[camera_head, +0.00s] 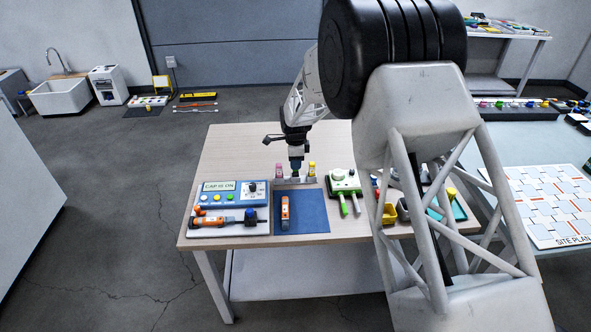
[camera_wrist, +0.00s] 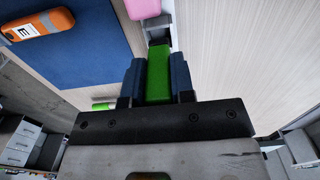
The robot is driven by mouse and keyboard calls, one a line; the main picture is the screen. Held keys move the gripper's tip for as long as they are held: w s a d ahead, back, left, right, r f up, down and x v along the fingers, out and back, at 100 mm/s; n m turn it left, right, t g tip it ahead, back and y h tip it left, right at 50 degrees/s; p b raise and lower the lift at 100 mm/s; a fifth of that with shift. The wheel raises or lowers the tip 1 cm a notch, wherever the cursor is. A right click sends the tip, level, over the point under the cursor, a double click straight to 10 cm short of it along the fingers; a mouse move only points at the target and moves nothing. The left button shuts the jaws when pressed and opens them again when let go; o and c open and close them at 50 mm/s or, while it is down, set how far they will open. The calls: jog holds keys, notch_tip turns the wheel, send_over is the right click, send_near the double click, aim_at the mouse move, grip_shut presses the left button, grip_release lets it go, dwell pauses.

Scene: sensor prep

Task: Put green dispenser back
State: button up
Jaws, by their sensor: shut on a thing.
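My gripper (camera_head: 296,164) is over the wooden table, at the small grey rack (camera_head: 283,181) behind the blue mat. In the wrist view its two dark blue fingers (camera_wrist: 157,82) are shut on the green dispenser (camera_wrist: 158,70). In the head view the green dispenser is hidden by my gripper. A pink dispenser (camera_head: 279,169) stands to the left of my gripper and a yellow dispenser (camera_head: 312,168) to the right, both at the rack. The pink one also shows in the wrist view (camera_wrist: 143,8), just beyond the green one. I cannot tell whether the green dispenser is seated in the rack.
An orange device (camera_head: 285,210) lies on the blue mat (camera_head: 312,224). A blue panel reading "CAP IS ON" (camera_head: 230,196) and an orange-and-black tool (camera_head: 222,221) are at left. The table behind the rack is bare.

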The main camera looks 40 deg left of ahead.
jog(key=shift+f, duration=0.15)
jog(key=shift+f, duration=1.6)
jog(key=shift+f, duration=0.15)
jog(key=o, duration=0.8)
jog(key=shift+c, duration=0.2)
notch_tip(320, 180, up, 12)
jog(key=shift+d+r, duration=0.1)
jog(key=shift+r, duration=0.1)
